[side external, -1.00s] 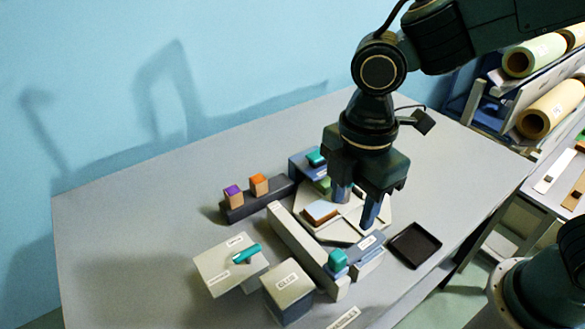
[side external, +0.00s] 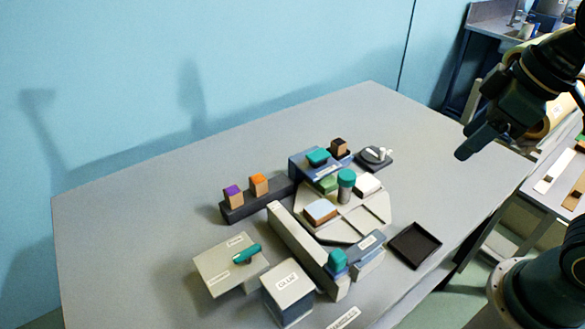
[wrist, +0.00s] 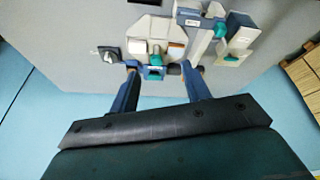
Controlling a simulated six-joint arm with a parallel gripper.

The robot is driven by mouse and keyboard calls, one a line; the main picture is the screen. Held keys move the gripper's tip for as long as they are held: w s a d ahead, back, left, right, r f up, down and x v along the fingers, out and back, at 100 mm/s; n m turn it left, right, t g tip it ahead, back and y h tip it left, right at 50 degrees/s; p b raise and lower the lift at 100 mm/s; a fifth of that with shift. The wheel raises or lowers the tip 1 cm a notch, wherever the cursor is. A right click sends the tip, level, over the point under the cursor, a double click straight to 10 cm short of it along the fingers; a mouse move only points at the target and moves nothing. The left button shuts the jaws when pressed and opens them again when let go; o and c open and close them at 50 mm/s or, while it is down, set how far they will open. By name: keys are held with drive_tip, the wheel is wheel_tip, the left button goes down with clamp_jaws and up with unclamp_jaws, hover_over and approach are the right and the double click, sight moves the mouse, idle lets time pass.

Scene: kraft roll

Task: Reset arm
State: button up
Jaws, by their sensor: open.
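A black empty tray (side external: 414,245) lies near the right edge. A dark rail (side external: 238,211) holds purple- and orange-topped blocks. The GLUE box (side external: 287,293) and a grey box with a teal handle (side external: 217,269) stand in front. The back of the table is clear.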

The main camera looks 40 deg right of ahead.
drive_tip(key=s+d+m, duration=0.1)
drive_tip(key=m, duration=0.1)
drive_tip(key=s+d+m+t, duration=0.1)
drive_tip(key=s+d+m, duration=0.1)
drive_tip(key=shift+s+d+h, duration=0.1)
drive_tip(key=shift+s+h, duration=0.2)
idle(0.9)
